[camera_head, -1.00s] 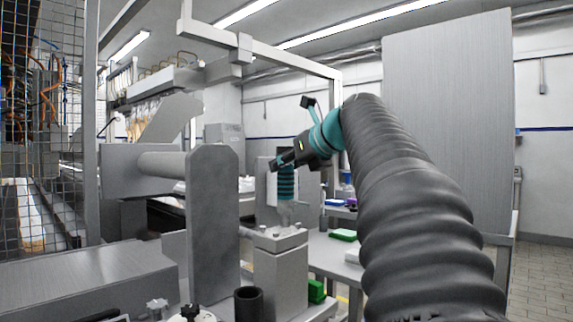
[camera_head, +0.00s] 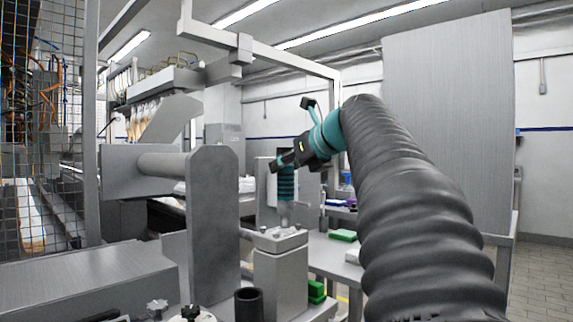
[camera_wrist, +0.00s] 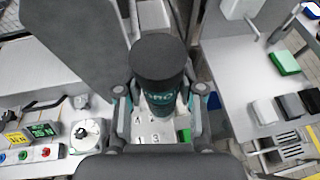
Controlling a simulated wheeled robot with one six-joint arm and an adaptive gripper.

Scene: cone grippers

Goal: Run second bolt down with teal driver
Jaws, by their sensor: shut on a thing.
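The teal driver (camera_head: 286,183) is upright in my gripper (camera_head: 279,164), with its pale lower end pointing down at the grey bolt block (camera_head: 280,270). In the wrist view the driver's black cap (camera_wrist: 158,58) faces the camera, and the gripper fingers (camera_wrist: 162,95) close on its teal body from both sides. The block's top plate (camera_wrist: 146,128) shows the engraved numbers 1, 3 and 4; the driver hides the rest. Small bolt heads stand on the block top, too small to tell apart. I cannot tell whether the driver tip touches a bolt.
A tall grey upright plate (camera_head: 213,225) stands just left of the block. A black open tube (camera_head: 249,304) stands in front of it. A side table with a green box (camera_head: 343,235) lies to the right. A control panel with coloured buttons (camera_wrist: 25,154) is at left in the wrist view.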

